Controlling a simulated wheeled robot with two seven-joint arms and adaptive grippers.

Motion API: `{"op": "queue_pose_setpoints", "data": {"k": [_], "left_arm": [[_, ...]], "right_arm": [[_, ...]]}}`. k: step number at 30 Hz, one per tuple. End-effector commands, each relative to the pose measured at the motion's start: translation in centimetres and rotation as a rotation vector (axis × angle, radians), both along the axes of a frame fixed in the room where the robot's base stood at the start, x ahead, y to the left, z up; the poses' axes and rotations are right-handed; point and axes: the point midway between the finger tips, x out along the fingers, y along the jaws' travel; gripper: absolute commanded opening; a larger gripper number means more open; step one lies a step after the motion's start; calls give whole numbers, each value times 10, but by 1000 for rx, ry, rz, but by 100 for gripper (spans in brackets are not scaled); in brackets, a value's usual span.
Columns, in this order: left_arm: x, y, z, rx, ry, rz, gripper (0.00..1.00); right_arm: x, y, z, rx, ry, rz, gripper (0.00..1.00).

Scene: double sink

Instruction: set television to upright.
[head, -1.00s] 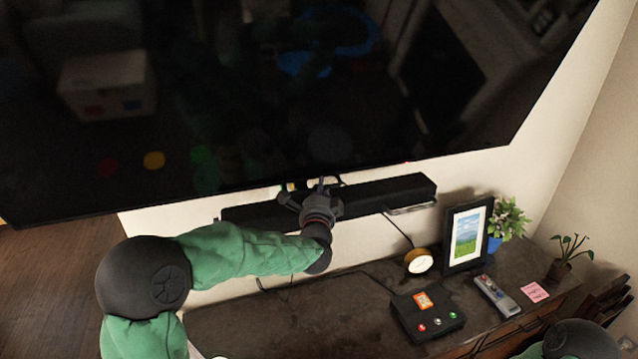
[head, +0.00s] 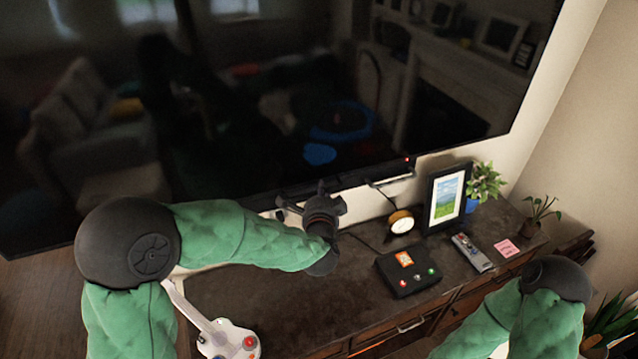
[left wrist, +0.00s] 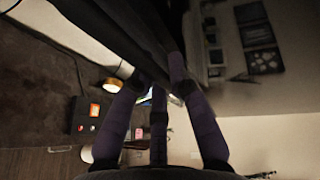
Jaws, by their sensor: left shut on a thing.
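The television (head: 270,110) is a large black screen on the wall, filling the upper part of the head view. Its screen reflects a room with windows and a fireplace. Its lower edge slants up to the right in the picture. I cannot tell whether it stands exactly upright. My left gripper (head: 311,197) is at the middle of this lower edge, shut on it. In the left wrist view its fingers (left wrist: 160,95) reach the dark edge of the television (left wrist: 130,40). The contact itself is partly hidden. My right gripper is not in view; only part of my right arm shows.
Below stands a dark cabinet (head: 250,300). On it are a clock (head: 401,222), a framed picture (head: 447,197), a black box with buttons (head: 408,270), a remote (head: 472,252), a pink note (head: 508,248) and plants (head: 484,183). A white controller (head: 228,340) is at the front left.

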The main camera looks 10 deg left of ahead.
Motion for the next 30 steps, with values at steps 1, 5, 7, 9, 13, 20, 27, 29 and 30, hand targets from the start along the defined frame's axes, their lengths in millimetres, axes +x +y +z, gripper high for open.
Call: {"op": "queue_pose_setpoints", "data": {"k": [1, 5, 7, 9, 13, 20, 27, 29, 30], "left_arm": [[-2, -3, -3, 0, 8, -7, 0], [-2, -3, -4, 0, 9, -7, 0], [-2, -3, -4, 0, 8, -8, 0], [-2, -3, -5, 1, 10, -8, 24], [-2, -3, -4, 0, 9, -7, 44], [-1, -1, -2, -1, 5, -4, 44], [-17, -5, 2, -1, 3, -4, 44], [-27, -7, 4, 0, 4, -7, 44], [-34, -8, 6, -1, 2, -6, 44]], "right_arm": [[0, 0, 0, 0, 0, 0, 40], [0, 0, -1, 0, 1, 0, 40], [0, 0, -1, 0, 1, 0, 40], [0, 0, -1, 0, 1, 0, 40], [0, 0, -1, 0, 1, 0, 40], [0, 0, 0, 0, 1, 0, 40], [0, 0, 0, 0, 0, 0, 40], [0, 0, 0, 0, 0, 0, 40], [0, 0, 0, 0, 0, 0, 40]]}}
